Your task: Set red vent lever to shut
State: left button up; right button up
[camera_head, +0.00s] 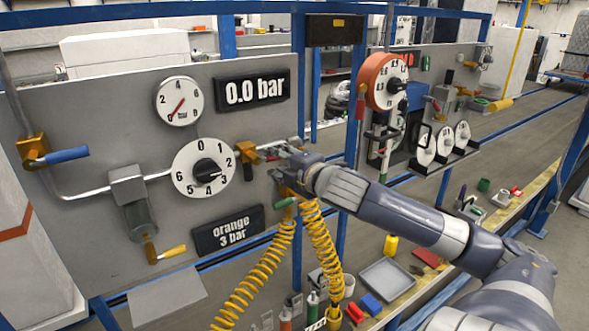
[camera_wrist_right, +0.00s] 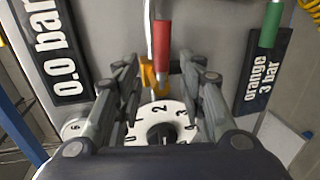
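The red vent lever (camera_wrist_right: 162,45) shows in the right wrist view as a red handle. It lies roughly along the metal pipe, beside the orange valve body (camera_wrist_right: 150,76). In the head view the orange valve (camera_head: 245,152) sits right of the numbered dial, and the lever is partly hidden by my right gripper (camera_head: 276,162). In the wrist view my right gripper (camera_wrist_right: 159,60) is open, its fingers on either side of the handle with a visible gap on each side. My left gripper is not in view.
The numbered dial (camera_head: 203,168) with a black knob and a display reading 0.0 bar (camera_head: 252,90) are on the panel. A green handle (camera_head: 284,203) and yellow coiled hoses (camera_head: 256,272) are below my right gripper. A grey tray (camera_head: 386,280) stands on the bench.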

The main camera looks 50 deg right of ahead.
jog(key=v, duration=0.7)
jog(key=shift+w, duration=0.1)
